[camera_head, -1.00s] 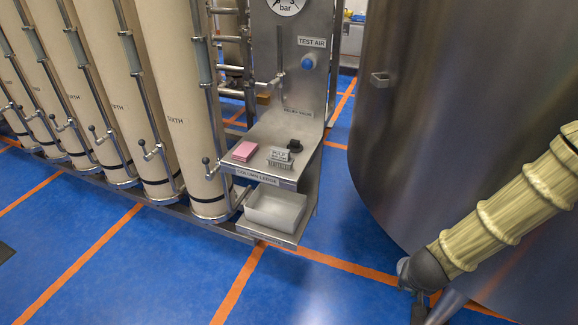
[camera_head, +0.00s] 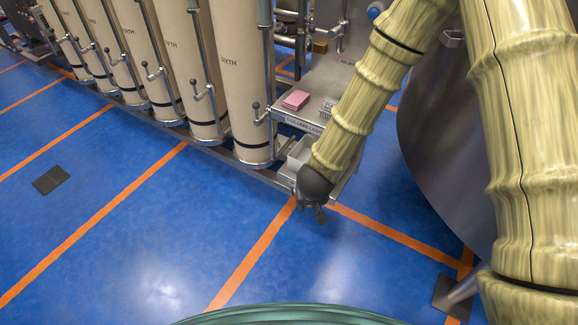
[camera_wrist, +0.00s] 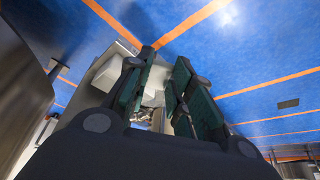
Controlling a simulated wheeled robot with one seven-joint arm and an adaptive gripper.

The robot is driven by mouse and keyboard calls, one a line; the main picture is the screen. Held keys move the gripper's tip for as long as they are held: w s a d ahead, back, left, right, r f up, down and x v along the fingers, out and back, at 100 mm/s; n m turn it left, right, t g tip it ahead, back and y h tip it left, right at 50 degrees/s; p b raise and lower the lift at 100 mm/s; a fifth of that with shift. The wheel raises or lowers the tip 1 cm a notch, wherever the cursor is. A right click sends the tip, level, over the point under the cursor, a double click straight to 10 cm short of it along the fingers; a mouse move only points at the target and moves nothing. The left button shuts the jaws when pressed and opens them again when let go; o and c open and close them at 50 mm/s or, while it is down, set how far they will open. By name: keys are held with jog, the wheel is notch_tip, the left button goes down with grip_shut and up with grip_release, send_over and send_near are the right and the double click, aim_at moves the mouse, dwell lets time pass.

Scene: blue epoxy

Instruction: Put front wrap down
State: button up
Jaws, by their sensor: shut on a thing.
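My gripper (camera_head: 318,210) hangs low over the blue floor, in front of the lower shelf under the column ledge. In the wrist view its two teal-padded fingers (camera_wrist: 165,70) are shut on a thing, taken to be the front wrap. Its shape is hardly visible between the fingers; a pale patch shows there, and I cannot tell whether it is the wrap or the shelf behind. The white bin (camera_head: 298,150) on the lower shelf is partly hidden by my arm.
The column ledge (camera_head: 283,116) holds a pink block (camera_head: 296,100) and a small grey labelled piece (camera_head: 327,104). Tall beige columns (camera_head: 235,80) stand to the left. A large steel tank (camera_head: 440,140) is at right. The blue floor (camera_head: 130,250) at front is clear.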

jog(key=w+d+f+n+y+b, duration=0.1)
jog(key=w+d+f+n+b, duration=0.25)
jog(key=w, duration=0.35)
jog(key=w+d+f+n+g+y+b, duration=0.1)
jog(key=w+d+f+n+b, duration=0.15)
jog(key=w+f+b, duration=0.35)
jog(key=w+d+f+n+y+b, duration=0.1)
jog(key=w+d+f+n+b, duration=0.2)
jog(key=w, duration=0.5)
jog(key=w+d+f+n+g, duration=0.1)
jog(key=w+d+f, duration=0.1)
jog(key=d, duration=1)
jog(key=w+d+f+n, duration=0.1)
jog(key=d, duration=1.1)
jog(key=w+a+f, duration=0.1)
jog(key=w+a, duration=0.9)
jog(key=a, duration=0.5)
jog(key=shift+f+y, duration=0.3)
jog(key=shift+f, duration=0.05)
jog(key=shift+d+f+b, duration=0.1)
jog(key=shift+f+b, duration=0.4)
jog(key=shift+f, duration=0.1)
jog(key=o, duration=0.7)
